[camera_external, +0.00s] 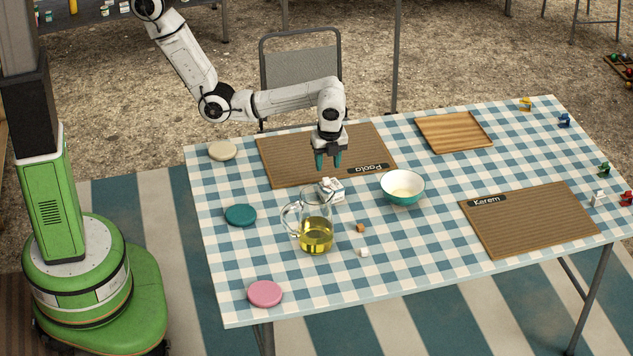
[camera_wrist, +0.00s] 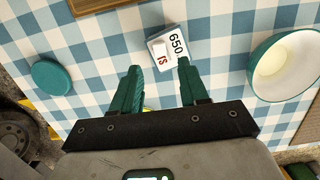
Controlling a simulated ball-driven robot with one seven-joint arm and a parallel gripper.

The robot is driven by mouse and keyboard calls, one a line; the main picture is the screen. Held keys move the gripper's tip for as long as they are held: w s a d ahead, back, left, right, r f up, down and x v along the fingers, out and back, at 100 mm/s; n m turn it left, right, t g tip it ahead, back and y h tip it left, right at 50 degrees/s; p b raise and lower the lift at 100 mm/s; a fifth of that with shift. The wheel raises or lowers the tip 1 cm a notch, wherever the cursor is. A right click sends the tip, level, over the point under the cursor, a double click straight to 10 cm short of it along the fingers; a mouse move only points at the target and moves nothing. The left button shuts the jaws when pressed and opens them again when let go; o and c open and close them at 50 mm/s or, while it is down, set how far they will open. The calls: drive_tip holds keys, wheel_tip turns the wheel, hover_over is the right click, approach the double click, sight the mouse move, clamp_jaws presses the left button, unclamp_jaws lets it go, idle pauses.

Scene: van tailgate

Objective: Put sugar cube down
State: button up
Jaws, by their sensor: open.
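A small white cube (camera_external: 364,252), which looks like a sugar cube, lies on the checked tablecloth right of the glass jug. A small brown cube (camera_external: 361,228) lies just behind it, apart from it. My gripper (camera_external: 329,163) is open above the front part of the Paola mat, behind both cubes. In the wrist view the teal fingers (camera_wrist: 160,68) are spread, with nothing seen held between them. A white box marked 650 (camera_wrist: 167,47) shows just beyond the fingertips; it also shows in the external view (camera_external: 331,189). I cannot make out either cube in the wrist view.
The glass jug (camera_external: 316,237) holds yellow liquid. A teal-and-white bowl (camera_external: 403,188) stands right of the box. A teal disc (camera_external: 241,215) and a pink disc (camera_external: 265,293) lie left. The Kerem mat (camera_external: 530,222) is right. Cloth right of the white cube is clear.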

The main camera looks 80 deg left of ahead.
wheel_tip(320, 180, up, 6)
drive_tip(key=p, duration=0.3)
drive_tip(key=s+a+f+n, duration=0.6)
drive_tip(key=s+a+n, duration=0.2)
drive_tip(key=s+a, duration=0.3)
drive_tip(key=s+a+r+n+h, duration=0.1)
drive_tip(key=s+a+n, duration=0.1)
drive_tip(key=s+n, duration=0.2)
drive_tip(key=s+a+n+t+h, duration=0.1)
drive_tip(key=s+a+n, duration=0.1)
drive_tip(key=s+n, duration=0.3)
drive_tip(key=s, duration=0.3)
drive_tip(key=shift+s+a+r, duration=0.25)
drive_tip(key=shift+s+r, duration=0.1)
drive_tip(key=shift+r, duration=0.05)
drive_tip(key=shift+o, duration=0.6)
